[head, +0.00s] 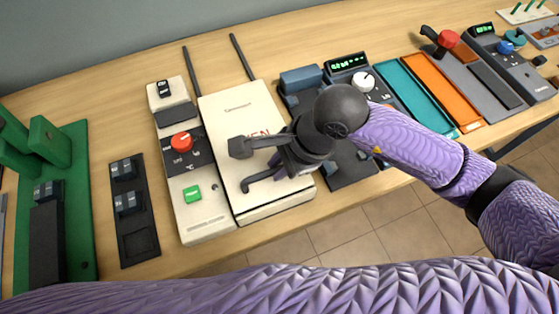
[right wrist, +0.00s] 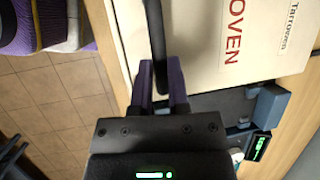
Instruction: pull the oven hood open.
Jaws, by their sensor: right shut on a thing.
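The oven hood (head: 232,108) is a cream lid with red lettering, lying flat over its cream base, with a thin dark line along its front edge. It also shows in the right wrist view (right wrist: 205,50), with "OVEN" printed on it. A black bar handle (right wrist: 154,25) runs along the hood's near side. My right gripper (right wrist: 161,75) is shut on this handle, its purple fingers on either side of the bar. In the head view my right gripper (head: 276,165) hides part of the handle and the hood's right side. My left gripper is not in view.
A control panel with a red knob (head: 181,142) and a green button (head: 192,193) adjoins the hood's left side. Two black rods (head: 242,56) stand behind. Blue-grey blocks (head: 301,78) and a display unit (head: 347,62) lie right. Teal (head: 416,95) and orange (head: 444,92) trays lie farther right.

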